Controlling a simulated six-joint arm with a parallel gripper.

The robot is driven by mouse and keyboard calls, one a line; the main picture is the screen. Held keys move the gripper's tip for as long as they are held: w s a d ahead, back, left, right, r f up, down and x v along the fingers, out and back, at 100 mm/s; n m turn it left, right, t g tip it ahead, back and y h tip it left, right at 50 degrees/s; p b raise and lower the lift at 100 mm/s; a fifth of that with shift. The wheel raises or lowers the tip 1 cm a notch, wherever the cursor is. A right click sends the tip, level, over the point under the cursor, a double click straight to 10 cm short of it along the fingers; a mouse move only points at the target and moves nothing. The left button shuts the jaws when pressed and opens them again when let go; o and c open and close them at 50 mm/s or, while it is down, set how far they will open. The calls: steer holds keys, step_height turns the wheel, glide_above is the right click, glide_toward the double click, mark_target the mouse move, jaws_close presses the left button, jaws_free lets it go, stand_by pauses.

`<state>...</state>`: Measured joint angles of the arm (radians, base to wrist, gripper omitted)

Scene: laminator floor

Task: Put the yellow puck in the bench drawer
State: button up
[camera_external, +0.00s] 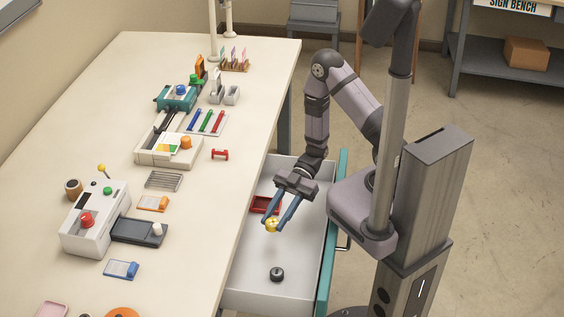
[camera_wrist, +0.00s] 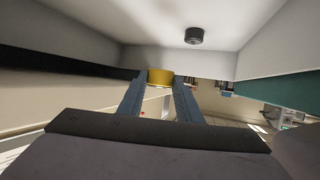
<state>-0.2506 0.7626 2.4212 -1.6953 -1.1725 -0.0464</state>
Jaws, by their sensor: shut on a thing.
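The yellow puck (camera_external: 271,225) is between the fingertips of my gripper (camera_external: 279,222), which is shut on it. The puck also shows in the wrist view (camera_wrist: 160,77), held between the two blue-grey fingers (camera_wrist: 160,90). The bench drawer (camera_external: 262,292) is pulled out from the bench, with pale inside walls and a teal front. In the external view my gripper and the puck are over the open drawer. I cannot tell exactly how high the puck is above its floor.
A black puck (camera_external: 277,274) lies in the drawer's near part, and a red tray (camera_external: 265,205) sits farther back in it. The drawer's near floor has free room.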

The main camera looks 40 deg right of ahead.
mark_target(276, 248)
steer(key=shift+f+b, duration=0.55)
steer(key=shift+f, duration=4.45)
steer(key=shift+f, duration=0.1)
